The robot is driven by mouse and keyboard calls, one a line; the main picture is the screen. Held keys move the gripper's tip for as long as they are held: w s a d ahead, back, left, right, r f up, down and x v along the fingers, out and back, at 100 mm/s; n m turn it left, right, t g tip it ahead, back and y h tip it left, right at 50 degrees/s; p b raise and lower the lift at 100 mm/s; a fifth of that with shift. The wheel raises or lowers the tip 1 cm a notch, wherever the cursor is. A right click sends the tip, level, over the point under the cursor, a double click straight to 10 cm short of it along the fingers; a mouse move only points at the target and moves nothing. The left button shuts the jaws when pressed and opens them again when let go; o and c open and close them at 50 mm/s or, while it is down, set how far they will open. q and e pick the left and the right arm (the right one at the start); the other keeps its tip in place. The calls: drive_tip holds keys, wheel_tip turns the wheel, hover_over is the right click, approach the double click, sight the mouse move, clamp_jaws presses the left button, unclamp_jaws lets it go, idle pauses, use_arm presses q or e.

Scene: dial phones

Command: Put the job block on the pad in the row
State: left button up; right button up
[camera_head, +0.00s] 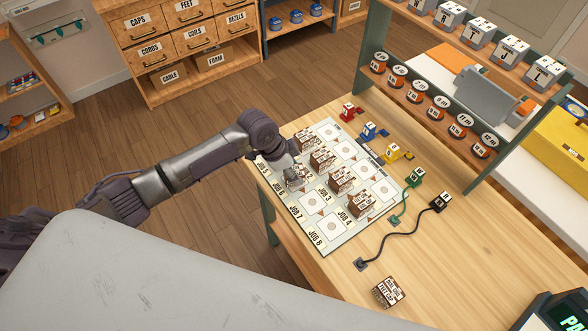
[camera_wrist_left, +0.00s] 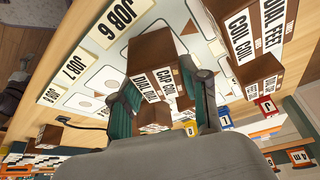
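The job block (camera_head: 294,178) is a brown block with white label strips. It stands at the left part of the job board (camera_head: 287,201), by the JOB 6 row. My left gripper (camera_head: 289,164) reaches down over it from the left. In the left wrist view the block (camera_wrist_left: 152,52) sits between the two fingers (camera_wrist_left: 166,93), which close on its sides. The JOB 6 label (camera_wrist_left: 116,20) is beside it. The block hides the pad under it, and I cannot tell whether its bottom touches. My right gripper is not in view.
Several similar blocks stand close by on the board, among them one (camera_head: 322,159) and one (camera_head: 343,179). Another block (camera_head: 388,292) lies on the table front. Small coloured blocks, such as the blue one (camera_head: 369,131), line the board's far side. A shelf rack (camera_head: 452,93) stands behind.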

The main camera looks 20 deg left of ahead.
use_arm(q)
drive_tip(key=o, duration=0.4)
drive_tip(key=shift+r, duration=0.2)
drive_tip(key=b+v, duration=0.1)
drive_tip(key=v, duration=1.1)
drive_tip(key=shift+s+f, duration=0.1)
drive_tip(key=shift+f, duration=0.05)
